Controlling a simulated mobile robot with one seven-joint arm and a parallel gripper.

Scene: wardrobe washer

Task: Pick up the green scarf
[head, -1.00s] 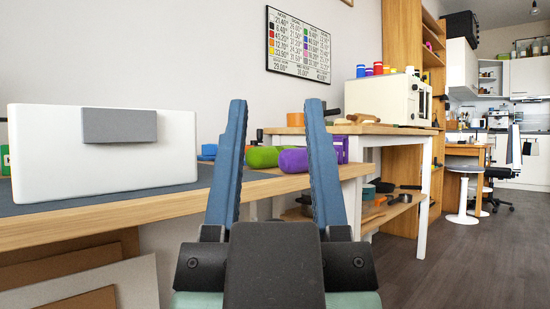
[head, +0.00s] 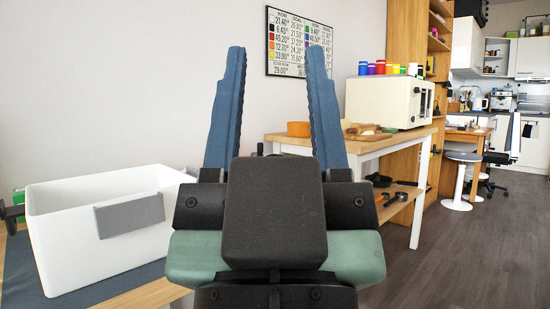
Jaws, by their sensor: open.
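My gripper (head: 277,52) is in the middle of the head view, its two blue fingers upright, spread apart and empty between them. The green scarf does not show now. The gripper's dark body covers the part of the bench where a green roll lay earlier, beside purple ones.
A white open bin (head: 95,258) with a grey front plate stands on the bench's dark mat (head: 28,288) at left. A wooden table (head: 383,143) behind at right bears a cream toaster-like box (head: 383,102) and an orange round container (head: 298,129). The floor (head: 475,245) at right is clear.

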